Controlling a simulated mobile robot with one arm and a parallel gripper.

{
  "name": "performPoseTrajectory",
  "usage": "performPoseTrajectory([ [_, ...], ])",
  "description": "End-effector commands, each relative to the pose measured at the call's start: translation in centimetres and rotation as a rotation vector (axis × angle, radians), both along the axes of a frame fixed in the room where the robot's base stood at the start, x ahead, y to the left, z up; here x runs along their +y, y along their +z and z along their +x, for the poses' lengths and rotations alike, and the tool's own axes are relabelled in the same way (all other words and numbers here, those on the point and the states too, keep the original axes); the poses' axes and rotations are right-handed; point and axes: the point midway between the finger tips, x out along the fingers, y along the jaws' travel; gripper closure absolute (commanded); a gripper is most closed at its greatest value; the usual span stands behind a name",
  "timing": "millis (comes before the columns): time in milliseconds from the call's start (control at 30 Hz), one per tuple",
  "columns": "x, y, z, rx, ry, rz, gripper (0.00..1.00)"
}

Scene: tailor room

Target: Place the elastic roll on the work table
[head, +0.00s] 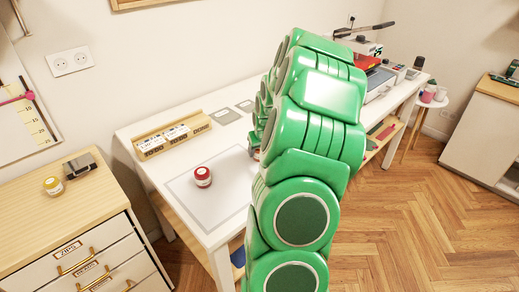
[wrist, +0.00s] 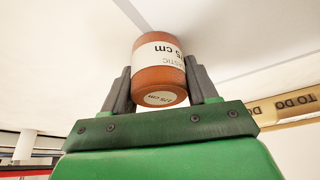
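The white work table (head: 226,236) stands along the wall in the head view. Its top also fills the background behind the roll in the wrist view (wrist: 235,30). My green arm reaches over the table and hides the gripper and most of the roll in the head view. I cannot tell whether the roll touches the tabletop.
A red-lidded jar or spool (head: 203,177) sits on the grey mat (head: 205,210). A wooden organizer (head: 172,133) with cards stands behind it; its "TO DO" side (wrist: 290,103) shows in the wrist view. A press machine (head: 375,78) occupies the far end. A drawer cabinet (head: 100,205) stands left.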

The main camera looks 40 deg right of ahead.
Motion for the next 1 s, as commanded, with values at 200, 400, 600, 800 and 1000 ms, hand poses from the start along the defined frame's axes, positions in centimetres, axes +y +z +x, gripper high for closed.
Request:
performPoseTrajectory([
  [200,0.0,0.0,0.0,0.0,0.0,0.0,0.17],
  [400,0.0,0.0,0.0,0.001,0.0,0.0,0.17],
  [600,0.1,0.5,-0.1,0.001,0.0,0.0,0.17],
  [800,0.2,1.9,-0.6,0.001,0.0,0.0,0.17],
  [1000,0.5,4.3,-1.4,-0.003,0.0,-0.002,0.17],
])
